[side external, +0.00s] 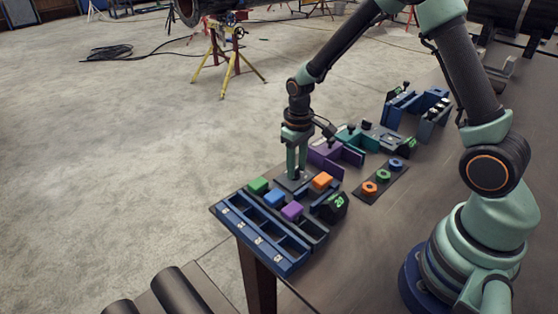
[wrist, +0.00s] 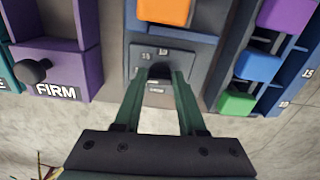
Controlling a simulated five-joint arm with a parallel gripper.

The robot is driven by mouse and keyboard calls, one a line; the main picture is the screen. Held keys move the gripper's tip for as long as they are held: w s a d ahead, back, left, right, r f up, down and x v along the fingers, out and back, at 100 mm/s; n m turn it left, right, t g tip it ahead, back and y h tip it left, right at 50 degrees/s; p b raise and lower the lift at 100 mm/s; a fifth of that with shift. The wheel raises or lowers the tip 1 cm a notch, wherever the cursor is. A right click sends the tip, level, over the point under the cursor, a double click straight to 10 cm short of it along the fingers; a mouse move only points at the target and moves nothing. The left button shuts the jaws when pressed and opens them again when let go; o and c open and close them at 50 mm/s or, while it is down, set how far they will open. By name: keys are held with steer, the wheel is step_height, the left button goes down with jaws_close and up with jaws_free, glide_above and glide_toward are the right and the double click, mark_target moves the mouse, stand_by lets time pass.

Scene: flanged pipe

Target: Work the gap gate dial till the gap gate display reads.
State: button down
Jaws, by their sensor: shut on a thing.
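The gap gate (side external: 330,192) is a dark blue-grey unit near the table's left edge, with an orange block (side external: 322,180) on it. Its black display (side external: 337,204) shows a green number that looks like 20. My gripper (side external: 297,176) points down at the far end of this unit. In the wrist view, my gripper (wrist: 159,76) has its two green fingers on either side of the small dark dial (wrist: 160,71), shut on it. Small pale number labels sit on the panel (wrist: 148,53) by the dial. The dial is mostly hidden in the side view.
A blue tray (side external: 262,240) with several compartments stands beside the gate, with green (side external: 258,185), blue (side external: 275,198) and purple (side external: 292,210) blocks near it. A purple unit marked FIRM (wrist: 55,65) is on the other side. A dark plate (side external: 380,180) holds coloured rings.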

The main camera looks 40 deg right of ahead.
steer(key=shift+m, duration=0.3)
steer(key=shift+c, duration=2.4)
jaws_free()
steer(key=shift+r, duration=0.15)
step_height(320, 180, up, 12)
